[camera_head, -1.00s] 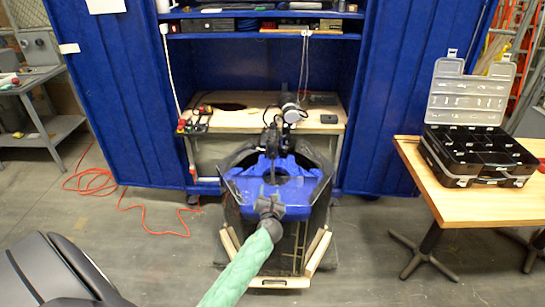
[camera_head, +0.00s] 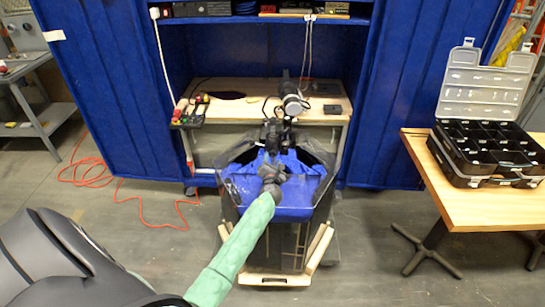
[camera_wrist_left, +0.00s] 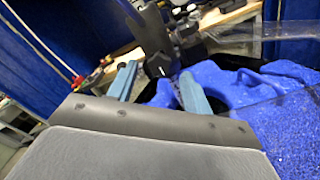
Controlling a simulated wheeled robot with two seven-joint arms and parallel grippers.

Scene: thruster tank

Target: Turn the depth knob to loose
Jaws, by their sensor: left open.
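My left gripper (camera_head: 271,172) reaches in over the blue interior of the tank (camera_head: 292,211), close in front of a black mechanism (camera_head: 274,134) at the tank's back edge. In the left wrist view its two blue-grey fingers (camera_wrist_left: 160,88) are spread apart. A dark part of the mechanism (camera_wrist_left: 157,58) shows between and beyond the fingertips; I cannot tell whether they touch it. The depth knob is too small or hidden to pick out, so its setting cannot be read. My right gripper is not in view.
A wooden bench (camera_head: 235,112) stands behind the tank inside a blue cabinet (camera_head: 105,110), with a silver cylindrical device (camera_head: 291,100) near the mechanism. A table (camera_head: 470,212) at right holds an open black case (camera_head: 487,150). An orange cable (camera_head: 150,222) lies on the floor at left.

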